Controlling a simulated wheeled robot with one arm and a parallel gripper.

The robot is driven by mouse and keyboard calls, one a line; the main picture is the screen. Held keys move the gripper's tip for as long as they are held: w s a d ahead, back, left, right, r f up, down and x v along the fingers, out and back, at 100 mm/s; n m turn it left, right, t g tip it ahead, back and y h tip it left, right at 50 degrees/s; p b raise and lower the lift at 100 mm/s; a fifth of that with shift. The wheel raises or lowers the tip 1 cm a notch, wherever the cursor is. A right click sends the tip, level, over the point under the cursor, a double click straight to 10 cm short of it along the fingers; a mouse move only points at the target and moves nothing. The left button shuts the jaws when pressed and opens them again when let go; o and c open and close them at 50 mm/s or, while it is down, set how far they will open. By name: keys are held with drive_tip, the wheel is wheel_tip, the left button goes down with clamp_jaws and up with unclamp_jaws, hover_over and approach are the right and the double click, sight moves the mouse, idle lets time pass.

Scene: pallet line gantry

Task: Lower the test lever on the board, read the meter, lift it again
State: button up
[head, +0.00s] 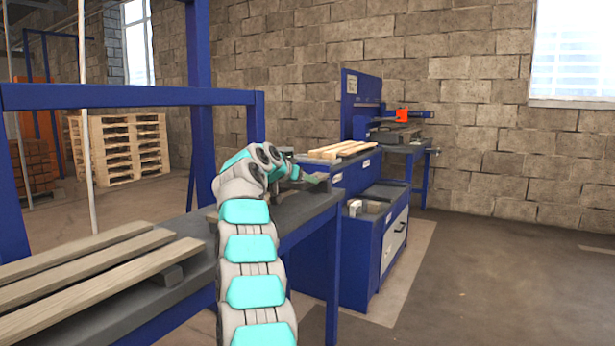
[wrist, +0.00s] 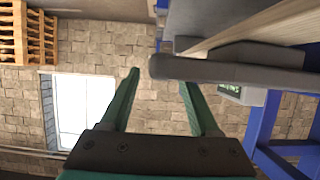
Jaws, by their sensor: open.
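My gripper (wrist: 160,78) is open, its two green fingers spread with nothing held between them. A dark grey bar with a rounded end (wrist: 225,70) lies just beyond the fingertips, crossing in front of the right finger's tip. I cannot tell whether it is the test lever or a table part, nor whether it touches a finger. I cannot make out the board.
Wooden slats (head: 90,272) lie on the near left bench. More boards (head: 340,149) lie on the blue cabinet, with a blue machine (head: 361,100) with an orange part (head: 402,115) behind. A blue frame (head: 130,96) crosses the left. Stacked pallets (head: 120,148) stand behind. The right floor is clear.

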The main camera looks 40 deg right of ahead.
drive_tip(key=shift+p+x, duration=0.5)
drive_tip(key=shift+x, duration=0.85)
drive_tip(key=shift+c, duration=0.3)
clamp_jaws()
